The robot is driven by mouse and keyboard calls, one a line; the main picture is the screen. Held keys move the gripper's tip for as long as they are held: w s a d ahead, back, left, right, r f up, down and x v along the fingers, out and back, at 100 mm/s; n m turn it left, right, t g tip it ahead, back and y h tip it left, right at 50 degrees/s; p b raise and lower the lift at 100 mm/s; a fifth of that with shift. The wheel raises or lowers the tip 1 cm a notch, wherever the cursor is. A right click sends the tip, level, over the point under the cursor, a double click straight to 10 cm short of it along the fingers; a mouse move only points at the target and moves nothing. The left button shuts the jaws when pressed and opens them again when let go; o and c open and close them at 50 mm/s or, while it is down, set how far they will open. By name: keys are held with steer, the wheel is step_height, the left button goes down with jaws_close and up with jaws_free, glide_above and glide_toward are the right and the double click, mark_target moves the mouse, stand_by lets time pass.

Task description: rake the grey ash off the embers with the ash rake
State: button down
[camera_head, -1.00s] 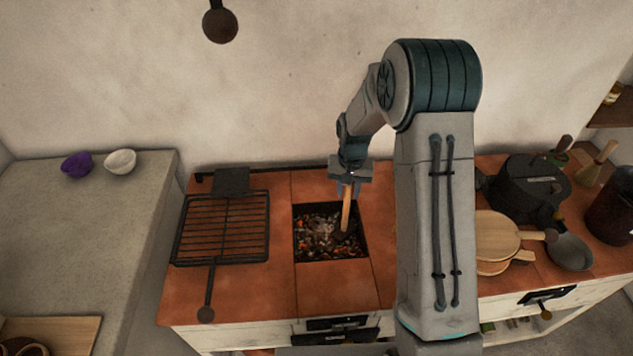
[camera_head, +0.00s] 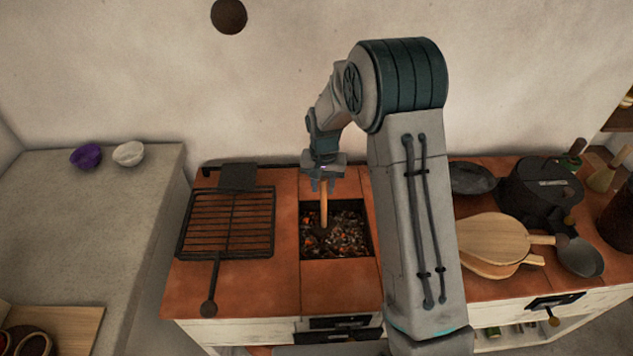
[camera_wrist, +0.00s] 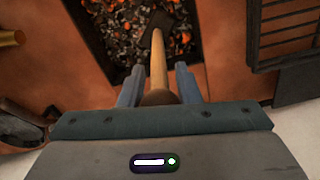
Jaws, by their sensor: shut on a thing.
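My gripper (camera_head: 323,184) is shut on the wooden handle of the ash rake (camera_head: 324,207), above the back left of the fire pit. The rake points down, and its dark head is at the left side of the embers (camera_head: 346,236). In the wrist view the handle (camera_wrist: 158,65) runs from between my fingers (camera_wrist: 158,88) to a dark flat head in the pit. The embers (camera_wrist: 110,45) glow orange among dark lumps and grey ash. I cannot tell whether the head touches them.
A grill rack (camera_head: 228,222) with a long handle lies left of the pit. Bare tile (camera_head: 340,278) lies in front of the pit.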

steer(key=shift+w+a+r+p, duration=0.1)
steer(key=shift+a+r+p, duration=0.15)
steer(key=shift+a+r, duration=0.25)
steer(key=shift+a+r+p, duration=0.25)
steer(key=shift+r, duration=0.3)
steer(key=shift+d+r+p, duration=0.15)
steer(key=shift+r+p, duration=0.25)
steer(key=shift+r, duration=0.35)
steer(key=shift+r+p, duration=1.3)
steer(key=shift+r, duration=0.95)
